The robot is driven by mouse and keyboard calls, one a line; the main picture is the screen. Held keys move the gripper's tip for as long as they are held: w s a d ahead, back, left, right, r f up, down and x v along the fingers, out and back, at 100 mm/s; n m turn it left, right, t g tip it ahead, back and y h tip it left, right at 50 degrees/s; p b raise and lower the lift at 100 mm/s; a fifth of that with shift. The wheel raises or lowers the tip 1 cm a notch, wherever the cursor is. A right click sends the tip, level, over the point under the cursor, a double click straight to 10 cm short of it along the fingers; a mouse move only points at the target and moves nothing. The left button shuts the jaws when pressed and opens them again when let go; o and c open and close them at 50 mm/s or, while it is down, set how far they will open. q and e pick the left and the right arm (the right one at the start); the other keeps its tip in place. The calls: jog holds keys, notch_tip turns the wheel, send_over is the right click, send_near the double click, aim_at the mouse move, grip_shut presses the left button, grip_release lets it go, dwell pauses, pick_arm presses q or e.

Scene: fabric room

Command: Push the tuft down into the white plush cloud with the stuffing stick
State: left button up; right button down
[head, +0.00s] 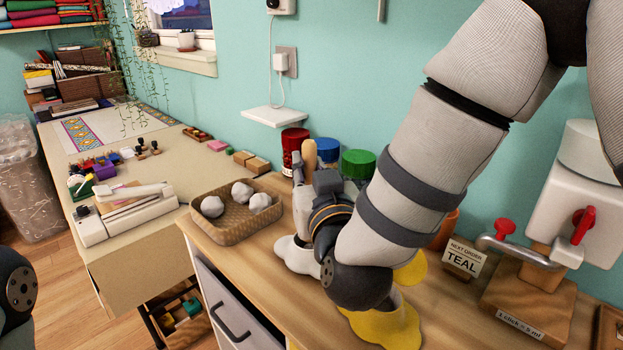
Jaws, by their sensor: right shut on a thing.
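The white plush cloud (296,256) sits on the wooden counter, partly hidden behind my right gripper and wrist. My right gripper (304,182) is above the cloud and shut on the stuffing stick (309,153). The stick's rounded wooden end stands up above the fingers; its lower end is hidden, so I cannot tell whether it touches the cloud. Grey-white tufts (241,192) lie in a woven tray (233,234) left of the cloud. I cannot see a tuft at the cloud's opening. My left gripper is out of view; only part of the left arm shows at the left edge.
Jars with red (294,140), blue (328,150) and green (358,163) tops stand at the wall. A dispenser (572,205) and a TEAL sign (463,257) are on the right.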

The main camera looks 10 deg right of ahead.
aim_at(311, 151)
notch_tip(311, 151, up, 4)
jog(key=shift+s+f+p, duration=0.1)
jog(key=shift+s+p, duration=0.05)
jog(key=shift+p, duration=0.3)
jog(key=shift+r, duration=2.3)
